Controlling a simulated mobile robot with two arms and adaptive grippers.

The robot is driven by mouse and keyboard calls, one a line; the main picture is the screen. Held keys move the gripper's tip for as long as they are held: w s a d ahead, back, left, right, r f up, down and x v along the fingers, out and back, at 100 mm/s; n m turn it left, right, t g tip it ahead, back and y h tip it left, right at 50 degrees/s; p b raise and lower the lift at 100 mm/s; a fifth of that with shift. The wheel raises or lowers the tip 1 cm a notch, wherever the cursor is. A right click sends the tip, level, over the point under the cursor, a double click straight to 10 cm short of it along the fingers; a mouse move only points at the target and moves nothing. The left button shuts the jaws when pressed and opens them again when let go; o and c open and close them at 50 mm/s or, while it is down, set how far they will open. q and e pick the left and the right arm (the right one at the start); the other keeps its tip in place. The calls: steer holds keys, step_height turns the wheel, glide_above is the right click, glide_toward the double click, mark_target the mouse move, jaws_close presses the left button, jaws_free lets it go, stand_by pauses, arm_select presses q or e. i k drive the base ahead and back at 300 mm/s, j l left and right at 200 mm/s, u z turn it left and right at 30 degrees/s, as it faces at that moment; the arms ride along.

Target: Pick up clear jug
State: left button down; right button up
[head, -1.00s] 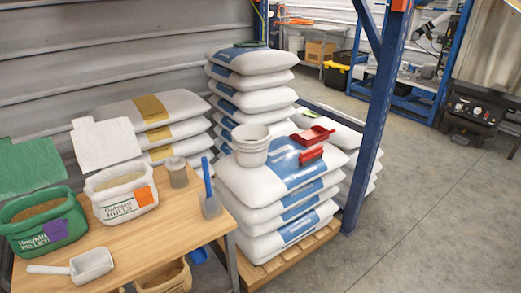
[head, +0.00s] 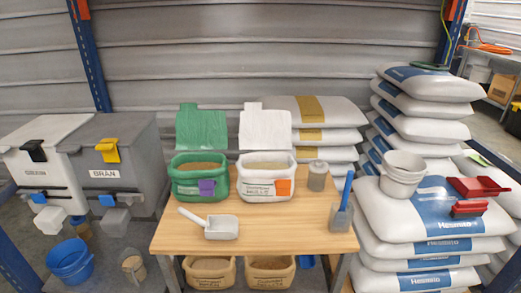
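A small greyish, see-through-looking container (head: 317,176) stands upright at the back right of the wooden table (head: 270,222), beside the white bag. It may be the clear jug; no handle can be made out. Neither of my grippers shows in the head view.
A white scoop (head: 222,227), a blue-handled scoop (head: 342,207), a green bag (head: 200,180) and a white bag (head: 266,180) are on the table. The table's front middle is clear.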

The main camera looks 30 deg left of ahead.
mark_target(131, 262)
steer(key=u, duration=2.25)
steer(key=i+j+z, duration=0.1)
steer(key=j+z, duration=0.2)
steer(key=j, duration=0.2)
steer(key=j+z, duration=0.3)
steer(key=j, duration=0.2)
